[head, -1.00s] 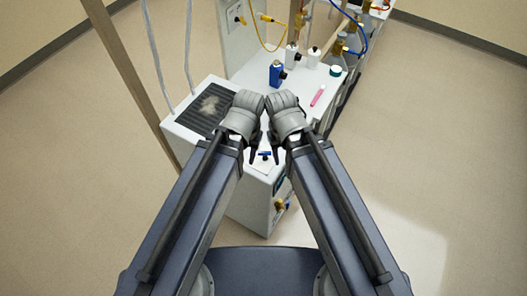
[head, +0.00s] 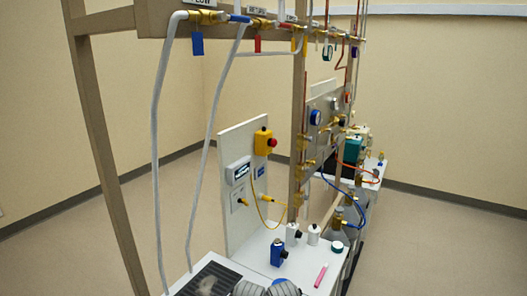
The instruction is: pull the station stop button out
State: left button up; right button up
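The station stop button is a red round head (head: 273,142) on the side of a yellow box (head: 263,141) with a black top. The box is mounted high on an upright white panel (head: 232,195) at the middle of the head view. Whether the button is pressed in or out is too small to tell. Only the grey rounded tops of my two arms show at the bottom edge, side by side and well below the button. My grippers are below the picture, so their fingers are hidden.
A small display (head: 238,171) sits left below the button. A yellow cable (head: 263,215) loops below it. A blue bottle (head: 278,252), white bottles and a pink marker (head: 321,275) stand or lie on the white bench. A wooden post (head: 298,130) rises right of the panel; hoses hang left.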

aim_at(273, 144)
jog(key=k+l, duration=0.2)
jog(key=l, duration=0.15)
jog(key=k+l, duration=0.1)
jog(key=l, duration=0.45)
jog(key=k+l, duration=0.1)
jog(key=l, duration=0.45)
jog(key=i+l, duration=0.15)
jog(key=l, duration=0.15)
jog(key=i+l, duration=0.15)
jog(key=l, duration=0.15)
jog(key=i+l, duration=0.15)
jog(key=l, duration=0.15)
jog(key=i+j, duration=0.1)
jog(key=i, duration=0.4)
jog(key=i+j, duration=0.1)
jog(key=i, duration=0.45)
